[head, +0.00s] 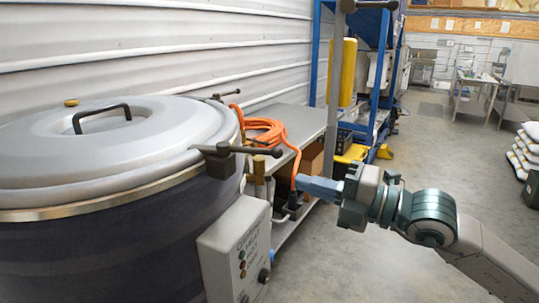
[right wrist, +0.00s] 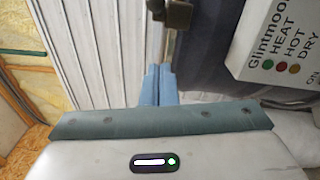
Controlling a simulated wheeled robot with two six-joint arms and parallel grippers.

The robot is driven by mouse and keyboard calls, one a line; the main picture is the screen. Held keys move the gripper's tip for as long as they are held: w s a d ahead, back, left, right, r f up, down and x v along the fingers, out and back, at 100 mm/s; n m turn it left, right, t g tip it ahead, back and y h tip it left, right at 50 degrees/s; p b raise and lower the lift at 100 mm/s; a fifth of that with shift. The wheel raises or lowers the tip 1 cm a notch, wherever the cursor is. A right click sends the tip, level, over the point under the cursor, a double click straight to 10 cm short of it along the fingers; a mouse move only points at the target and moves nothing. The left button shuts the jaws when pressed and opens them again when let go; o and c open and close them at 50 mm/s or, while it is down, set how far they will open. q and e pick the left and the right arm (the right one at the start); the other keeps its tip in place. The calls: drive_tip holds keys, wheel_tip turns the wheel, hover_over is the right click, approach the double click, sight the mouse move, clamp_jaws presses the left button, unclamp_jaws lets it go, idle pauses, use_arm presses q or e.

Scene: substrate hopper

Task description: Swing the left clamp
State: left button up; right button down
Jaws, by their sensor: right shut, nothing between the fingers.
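The hopper (head: 90,255) stands at the left with its grey domed lid (head: 170,120) down. A dark clamp with a bar handle (head: 222,158) sits on the lid's near right rim, and a second dark clamp (head: 222,96) shows at the far rim. I cannot tell which one is the left clamp. My right gripper (head: 300,183) is shut and empty, to the right of the near clamp and a little lower, apart from it. In the right wrist view its blue fingers (right wrist: 158,84) are together, with a dark clamp part (right wrist: 177,13) beyond them. My left gripper is not in view.
A control box (head: 234,250) with buttons hangs on the hopper's front and shows at the right of the right wrist view (right wrist: 275,45). Behind are a grey bench (head: 300,122) with a coiled orange hose (head: 265,130) and a blue frame.

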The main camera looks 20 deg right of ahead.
drive_tip(key=w+a+r+p, duration=0.1)
drive_tip(key=w+a+p, duration=0.3)
drive_tip(key=w, duration=0.5)
drive_tip(key=shift+a+p, duration=0.15)
drive_tip(key=shift+p, duration=0.75)
drive_tip(key=shift+w+r, duration=0.1)
idle(0.3)
drive_tip(key=shift+w+d+n+g+y+b, duration=0.25)
drive_tip(key=shift+n+g+y+b, duration=0.15)
drive_tip(key=shift+g, duration=0.1)
